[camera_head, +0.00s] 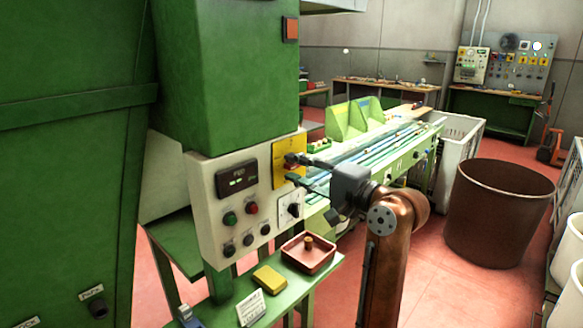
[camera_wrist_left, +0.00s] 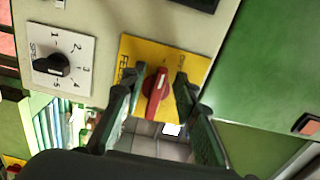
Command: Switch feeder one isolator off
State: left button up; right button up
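The feeder isolator is a red rotary handle (camera_wrist_left: 155,94) on a yellow plate (camera_wrist_left: 196,64), with partly covered lettering that begins "FEE". In the head view the yellow plate (camera_head: 282,152) sits at the right edge of the pale control panel, and the handle is mostly hidden by my fingers. My left gripper (camera_head: 291,170) is at the plate. In the left wrist view its fingers (camera_wrist_left: 157,82) are apart, one on each side of the red handle, with gaps showing. I cannot tell whether either finger touches it. My right gripper is in neither view.
A black speed dial (camera_wrist_left: 52,64) on a white plate is beside the yellow plate. The panel (camera_head: 207,205) also carries a lit display (camera_head: 237,180) and several buttons. Below is a green shelf with a red tray (camera_head: 322,262) and yellow block (camera_head: 269,278). A brown bin (camera_head: 498,210) stands right.

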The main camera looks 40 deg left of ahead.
pick_arm(q)
jog(key=s+d, duration=0.1)
jog(key=d, duration=1)
jog(key=shift+d, duration=0.35)
